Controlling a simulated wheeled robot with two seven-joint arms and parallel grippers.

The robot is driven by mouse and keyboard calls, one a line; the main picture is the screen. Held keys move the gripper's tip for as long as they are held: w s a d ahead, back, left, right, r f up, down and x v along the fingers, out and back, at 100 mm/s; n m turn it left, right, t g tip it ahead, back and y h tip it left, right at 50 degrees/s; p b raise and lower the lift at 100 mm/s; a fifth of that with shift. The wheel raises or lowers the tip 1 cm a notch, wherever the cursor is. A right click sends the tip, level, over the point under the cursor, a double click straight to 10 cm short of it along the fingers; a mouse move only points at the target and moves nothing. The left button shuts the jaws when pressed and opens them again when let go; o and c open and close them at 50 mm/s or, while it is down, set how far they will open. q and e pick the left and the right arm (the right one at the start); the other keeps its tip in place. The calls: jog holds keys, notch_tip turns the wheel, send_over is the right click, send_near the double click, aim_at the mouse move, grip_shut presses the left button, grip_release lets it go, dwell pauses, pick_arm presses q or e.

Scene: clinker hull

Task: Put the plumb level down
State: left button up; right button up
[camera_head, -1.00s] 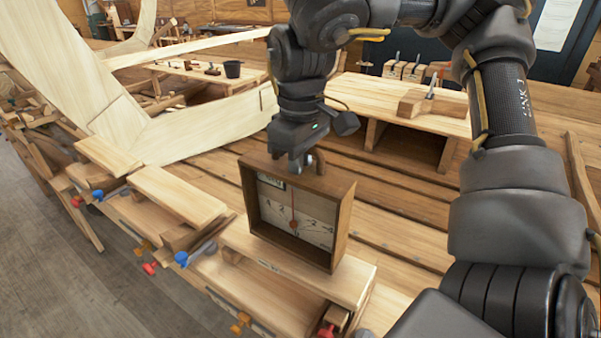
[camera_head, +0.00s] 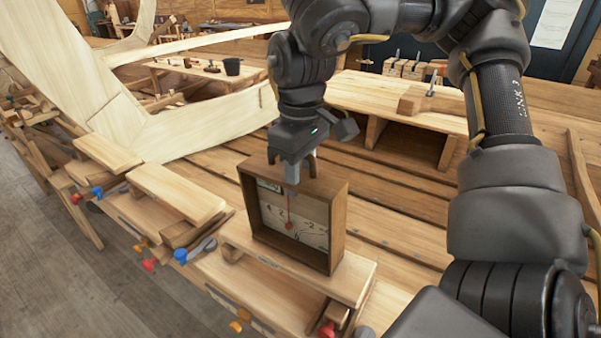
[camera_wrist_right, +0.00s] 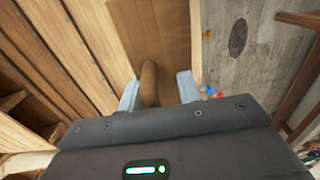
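The plumb level (camera_head: 338,225) is a brown wooden box with a pale dial face and a red pointer. It stands upright on a light plank (camera_head: 345,282) at the near edge of the bench. My right gripper (camera_head: 292,172) is above its top, pointing down. In the right wrist view, its two pale fingertips (camera_wrist_right: 159,90) are spread on either side of the level's round brown handle (camera_wrist_right: 149,84), with a clear gap on the right. The level's brown top (camera_wrist_right: 155,35) shows beyond them. My left gripper is out of view.
Short boards (camera_head: 178,192) with coloured clamps line the bench edge to the left. A raised wooden shelf (camera_head: 385,103) with a clamped block stands behind the level. A large pale curved timber (camera_head: 205,125) lies at the left. Bare grey floor (camera_head: 70,280) shows at lower left.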

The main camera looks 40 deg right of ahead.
jog(key=shift+r, duration=0.2)
notch_tip(320, 180, up, 12)
jog(key=shift+d+r+p, duration=0.1)
jog(key=shift+r+p, duration=0.1)
jog(key=shift+p, duration=0.55)
jog(key=shift+f, duration=0.1)
